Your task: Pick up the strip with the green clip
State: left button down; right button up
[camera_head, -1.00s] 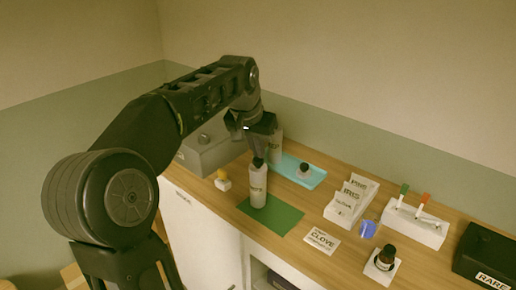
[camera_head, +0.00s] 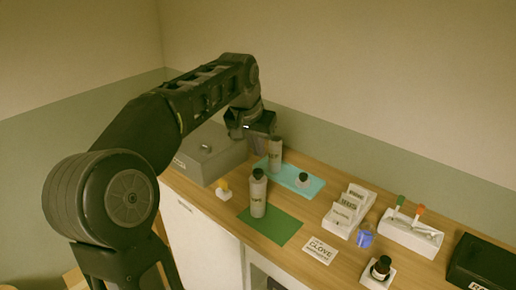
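The strip with the green clip (camera_head: 400,200) stands in a white holder (camera_head: 411,237) at the right of the counter. A strip with an orange clip (camera_head: 419,210) stands beside it on the right. My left gripper (camera_head: 268,150) is above the counter at the back, near a grey bottle (camera_head: 275,157) and well to the left of the green clip. Its fingers are dark and partly hidden, so I cannot tell whether they are open or shut. My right gripper is not in view.
A grey bottle with a black cap (camera_head: 258,195) stands on a green mat (camera_head: 270,226). A CLOVE card (camera_head: 319,250) lies in front.

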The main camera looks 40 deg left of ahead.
aim_at(399, 202)
jog(key=k, duration=1)
